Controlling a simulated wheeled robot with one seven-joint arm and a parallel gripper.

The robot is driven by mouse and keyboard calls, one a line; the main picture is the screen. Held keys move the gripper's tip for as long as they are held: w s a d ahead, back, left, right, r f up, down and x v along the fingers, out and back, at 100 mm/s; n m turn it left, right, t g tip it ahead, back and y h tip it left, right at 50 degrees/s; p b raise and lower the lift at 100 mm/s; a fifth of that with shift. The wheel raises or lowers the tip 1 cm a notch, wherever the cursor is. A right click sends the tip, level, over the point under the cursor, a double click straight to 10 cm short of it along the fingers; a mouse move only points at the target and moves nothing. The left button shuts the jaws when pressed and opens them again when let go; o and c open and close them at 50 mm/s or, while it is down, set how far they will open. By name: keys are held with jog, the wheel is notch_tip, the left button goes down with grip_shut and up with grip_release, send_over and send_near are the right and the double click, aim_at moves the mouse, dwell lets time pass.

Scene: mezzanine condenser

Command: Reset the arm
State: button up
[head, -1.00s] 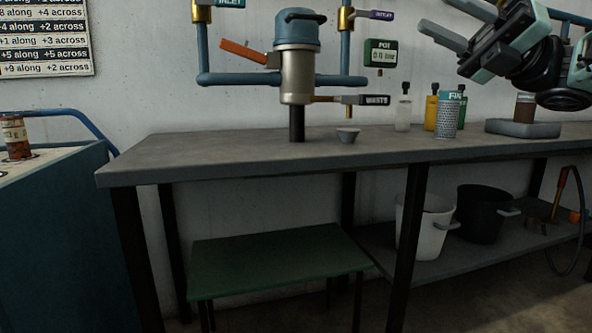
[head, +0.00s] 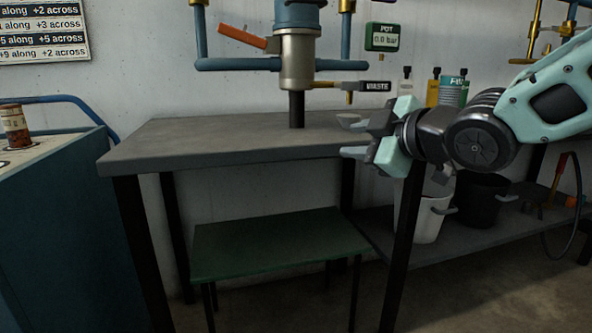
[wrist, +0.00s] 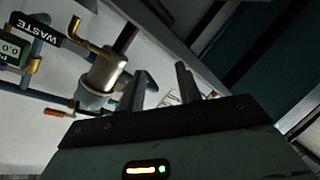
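My gripper (head: 358,138) is at the right of the head view, in front of the workbench's front edge, with its fingers pointing left. The fingers are apart and nothing is between them. In the wrist view, the two fingers (wrist: 163,85) also stand apart and empty, with a metal cylinder on blue pipes beyond them. My arm reaches in from the right edge of the head view and hides part of the bench and the bottles behind it.
A metal filter vessel (head: 297,65) hangs on blue pipes above. A green stool (head: 280,245) and a white bucket (head: 432,218) are below. The bench's left part is clear.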

jog(key=s+d+f+m+g+h, duration=0.1)
jog(key=s+f+m+g+h, duration=0.2)
jog(key=s+f, duration=0.5)
jog(key=s+d+f+m+g+h+p, duration=0.1)
jog(key=s+f+m+g+h, duration=0.3)
jog(key=s, duration=0.7)
jog(key=s+d+f+m+g, duration=0.1)
jog(key=s+f+m+g, duration=0.1)
jog(key=s+f+g, duration=0.5)
jog(key=s+r+t+p, duration=0.1)
jog(key=s+r+p, duration=0.2)
jog(key=r+p, duration=3.4)
jog(key=shift+d+r+p, duration=0.2)
jog(key=shift+d+p, duration=0.05)
jog(key=shift+p, duration=0.4)
